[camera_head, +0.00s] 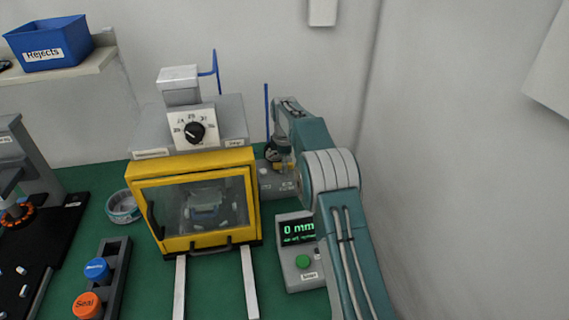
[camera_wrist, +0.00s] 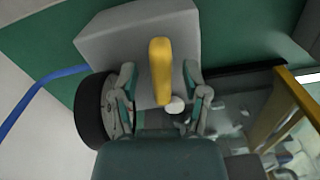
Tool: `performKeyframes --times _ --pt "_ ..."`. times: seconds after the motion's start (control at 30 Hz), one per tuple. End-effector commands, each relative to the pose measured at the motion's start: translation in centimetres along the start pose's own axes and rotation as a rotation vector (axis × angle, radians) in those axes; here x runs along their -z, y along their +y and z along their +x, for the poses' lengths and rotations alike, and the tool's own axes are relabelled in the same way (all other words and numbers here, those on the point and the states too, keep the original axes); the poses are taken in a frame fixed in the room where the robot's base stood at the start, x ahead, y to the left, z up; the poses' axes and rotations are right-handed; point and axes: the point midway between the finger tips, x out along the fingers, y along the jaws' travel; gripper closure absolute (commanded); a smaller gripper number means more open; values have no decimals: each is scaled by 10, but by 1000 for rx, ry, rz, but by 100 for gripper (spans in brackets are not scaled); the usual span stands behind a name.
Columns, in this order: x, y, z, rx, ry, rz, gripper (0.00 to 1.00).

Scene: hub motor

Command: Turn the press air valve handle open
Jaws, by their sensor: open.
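The yellow valve handle (camera_wrist: 160,70) shows in the wrist view, standing out over a grey valve block (camera_wrist: 110,38). My gripper (camera_wrist: 158,78) is open, with one finger on each side of the handle. A gap shows on both sides, and I cannot tell whether the fingertips reach its depth. A round dark-rimmed gauge (camera_wrist: 92,112) sits left of the handle. In the head view my arm reaches down behind the press's right side, and the valve block (camera_head: 270,182) is partly hidden there. The handle is mostly covered by my arm in that view.
The yellow-framed press (camera_head: 197,160) stands close to the left of my gripper. A blue air hose (camera_wrist: 35,100) leaves the gauge side. A display box (camera_head: 297,262) reading 0 mm stands in front, near my forearm. A wall is at the right.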

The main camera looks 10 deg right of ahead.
Motion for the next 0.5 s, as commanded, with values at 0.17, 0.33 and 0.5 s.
performKeyframes --times 0.17,0.33,0.5 --pt "0 0 0 0 0 0 59" --pt "-2 0 0 1 1 1 100" --pt "-3 1 0 1 0 3 100"
